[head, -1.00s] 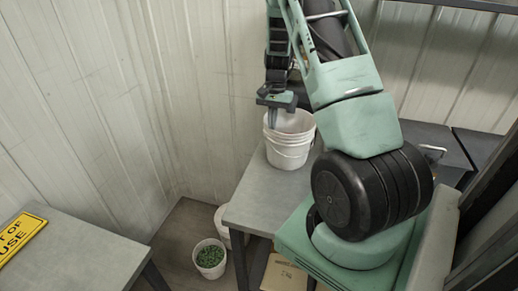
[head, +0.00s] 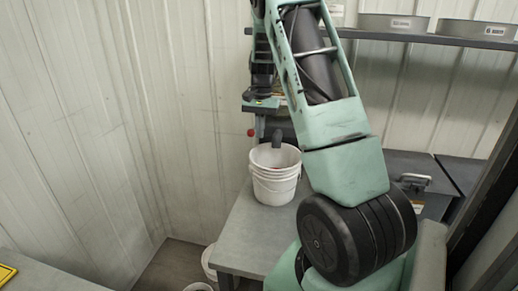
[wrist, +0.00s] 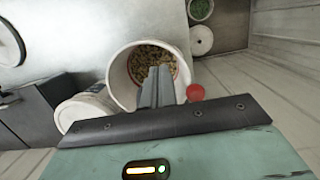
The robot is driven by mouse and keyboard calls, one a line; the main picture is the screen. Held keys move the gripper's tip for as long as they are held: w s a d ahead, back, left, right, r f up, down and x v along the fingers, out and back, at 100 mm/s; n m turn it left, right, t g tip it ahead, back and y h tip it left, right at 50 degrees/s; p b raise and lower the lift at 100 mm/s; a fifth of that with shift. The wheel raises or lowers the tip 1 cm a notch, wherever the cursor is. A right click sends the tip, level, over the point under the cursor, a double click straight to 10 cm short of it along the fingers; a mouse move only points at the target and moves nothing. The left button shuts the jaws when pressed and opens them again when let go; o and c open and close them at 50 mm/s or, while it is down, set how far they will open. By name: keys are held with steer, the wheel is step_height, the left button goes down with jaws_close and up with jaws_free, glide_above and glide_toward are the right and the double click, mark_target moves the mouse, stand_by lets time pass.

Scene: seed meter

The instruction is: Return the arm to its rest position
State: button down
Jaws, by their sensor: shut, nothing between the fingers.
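My gripper (head: 260,134) is shut and empty, pointing down above the rim of the white bucket (head: 274,188) in the head view. In the wrist view the closed fingers (wrist: 160,72) overlap the bucket (wrist: 116,80), which holds brownish seed-like grains (wrist: 150,54). The fingers look to be above the bucket, apart from it. My arm is raised and bent, with its upper links crossing the middle of the head view.
The bucket stands on a grey table (head: 238,235). A red knob (head: 251,132) shows near the fingers. A shelf (head: 430,40) with metal pans is at upper right. Dark bins (head: 415,170) stand behind my arm. Floor buckets (wrist: 200,10) are partly seen; corrugated walls close the left and back.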

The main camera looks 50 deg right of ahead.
steer(key=shift+w+d+r, duration=0.1)
steer(key=shift+d+r, duration=0.1)
steer(key=shift+r, duration=1.1)
